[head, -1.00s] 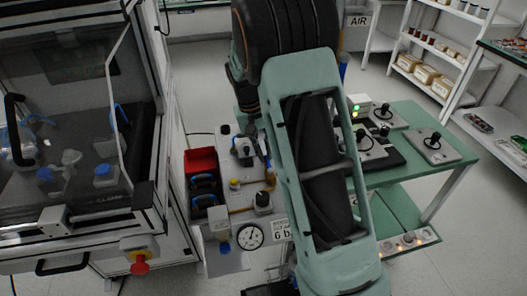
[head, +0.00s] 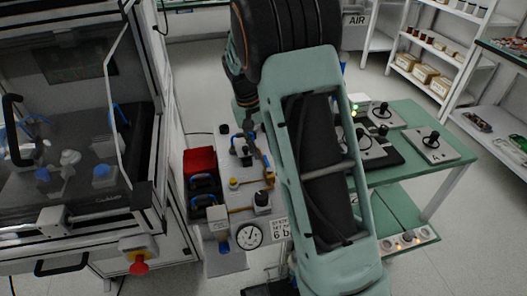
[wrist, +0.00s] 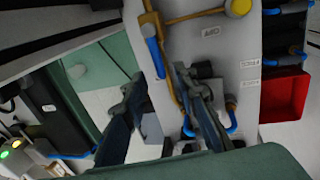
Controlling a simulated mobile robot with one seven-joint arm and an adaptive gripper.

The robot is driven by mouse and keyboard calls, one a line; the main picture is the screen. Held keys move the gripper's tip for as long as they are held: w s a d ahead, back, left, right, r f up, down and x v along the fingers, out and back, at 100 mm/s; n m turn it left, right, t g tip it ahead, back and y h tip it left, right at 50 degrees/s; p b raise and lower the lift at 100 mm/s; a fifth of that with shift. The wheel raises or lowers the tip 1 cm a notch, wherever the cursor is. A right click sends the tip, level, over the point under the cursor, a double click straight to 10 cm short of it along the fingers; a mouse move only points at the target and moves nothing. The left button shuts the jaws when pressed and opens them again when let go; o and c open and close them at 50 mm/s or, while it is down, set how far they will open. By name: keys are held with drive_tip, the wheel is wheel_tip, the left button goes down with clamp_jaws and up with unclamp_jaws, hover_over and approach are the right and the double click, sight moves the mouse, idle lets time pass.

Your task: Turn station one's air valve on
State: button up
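The air valve shows in the wrist view as a blue lever (wrist: 155,58) beside a copper-coloured pipe (wrist: 172,72) on a pale panel (wrist: 222,50). The lever lies roughly along the pipe's length. My gripper (wrist: 160,74) is open, its two dark fingers apart. The lever's lower end appears between the fingertips; I cannot tell whether they touch it or how deep they are. In the head view the panel (head: 228,262) stands left of my arm, which hides most of the gripper and part of the pipe.
A pressure gauge (head: 249,236), a yellow knob (head: 233,183) and a red bin (head: 199,160) crowd the panel area. A glazed cabinet (head: 75,100) stands at left. A green table (head: 408,173) with joystick boxes is at right. Open floor lies behind.

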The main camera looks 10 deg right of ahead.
wheel_tip(320, 180, up, 10)
drive_tip(key=a, duration=0.2)
drive_tip(key=shift+r, duration=0.1)
